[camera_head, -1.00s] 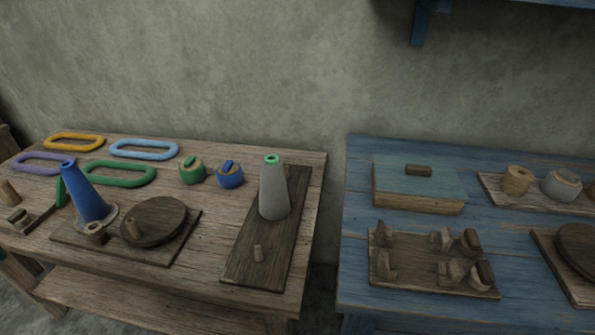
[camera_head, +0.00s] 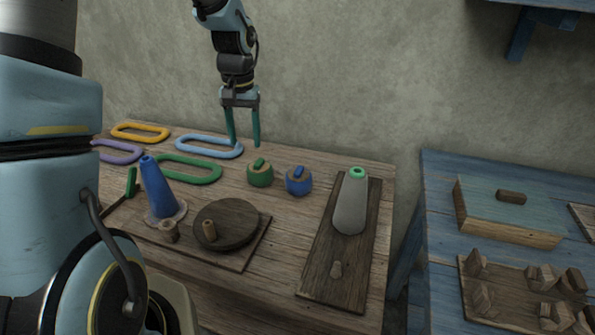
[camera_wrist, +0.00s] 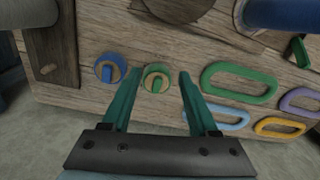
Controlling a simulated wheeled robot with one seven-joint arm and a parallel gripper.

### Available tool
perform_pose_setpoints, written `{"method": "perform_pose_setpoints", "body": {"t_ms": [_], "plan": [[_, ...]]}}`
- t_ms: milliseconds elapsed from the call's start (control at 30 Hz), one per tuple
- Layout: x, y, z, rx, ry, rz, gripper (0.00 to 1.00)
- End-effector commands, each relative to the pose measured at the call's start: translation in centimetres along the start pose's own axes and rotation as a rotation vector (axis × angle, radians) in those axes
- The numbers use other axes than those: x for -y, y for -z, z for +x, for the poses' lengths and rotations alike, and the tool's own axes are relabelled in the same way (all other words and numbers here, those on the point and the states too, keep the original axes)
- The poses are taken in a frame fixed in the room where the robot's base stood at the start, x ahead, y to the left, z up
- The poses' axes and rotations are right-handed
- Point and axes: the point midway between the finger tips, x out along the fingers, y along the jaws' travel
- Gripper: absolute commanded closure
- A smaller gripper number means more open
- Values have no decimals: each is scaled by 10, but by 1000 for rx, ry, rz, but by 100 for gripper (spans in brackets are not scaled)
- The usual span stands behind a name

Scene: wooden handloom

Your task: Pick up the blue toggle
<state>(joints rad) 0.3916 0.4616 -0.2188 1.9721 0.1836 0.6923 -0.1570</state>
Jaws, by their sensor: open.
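The blue toggle (camera_head: 299,181) is a short round blue piece with a wooden top and a raised blue bar. It stands on the wooden table, just right of a similar green toggle (camera_head: 260,173). In the wrist view the blue toggle (camera_wrist: 109,69) lies left of my left finger, and the green toggle (camera_wrist: 157,78) shows between the fingers. My gripper (camera_head: 243,143) is open and empty, with its teal fingers pointing down over the back of the table, left of both toggles in the head view. Both toggles are in plain view.
A grey cone (camera_head: 351,203) stands on a dark board to the right. A blue cone (camera_head: 158,187) and a round wooden disc (camera_head: 233,225) are at the left front. Several coloured rings lie at the back left, including a light blue ring (camera_head: 209,147). A blue table (camera_head: 440,225) stands at right.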

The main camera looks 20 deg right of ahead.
Motion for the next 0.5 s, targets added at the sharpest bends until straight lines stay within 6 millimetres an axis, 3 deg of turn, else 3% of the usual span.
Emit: {"method": "perform_pose_setpoints", "body": {"t_ms": [33,200,333,500], "plan": [[-29,21,8,10,-8,52,40],[-96,59,22,28,-19,155,40],[-118,69,28,34,-22,182,40],[-122,70,51,37,-22,187,40]]}}
